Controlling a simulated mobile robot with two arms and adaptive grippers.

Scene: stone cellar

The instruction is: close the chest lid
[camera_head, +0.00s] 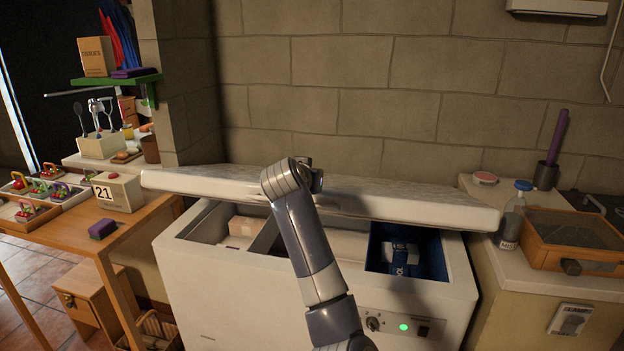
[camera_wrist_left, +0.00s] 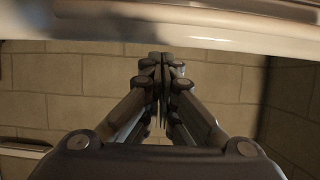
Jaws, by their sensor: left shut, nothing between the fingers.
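The white chest (camera_head: 250,293) stands against the block wall. Its lid (camera_head: 400,197) is partly lowered, with a gap along the front through which the inside shows. The lid's edge (camera_wrist_left: 180,35) also runs across the top of the left wrist view. My left arm reaches up over the front of the chest. My left gripper (camera_head: 316,178) is at the lid's upper face near its middle; contact is unclear. In the left wrist view its fingers (camera_wrist_left: 161,95) are together, shut and empty, pointing at the wall. My right gripper is not in view.
Inside the chest are a cardboard box (camera_head: 246,227) and a blue bin (camera_head: 432,255) with a package. A counter with a bottle (camera_head: 510,222) and an orange appliance (camera_head: 574,240) stands close on the right. A wooden table (camera_head: 130,232) stands on the left.

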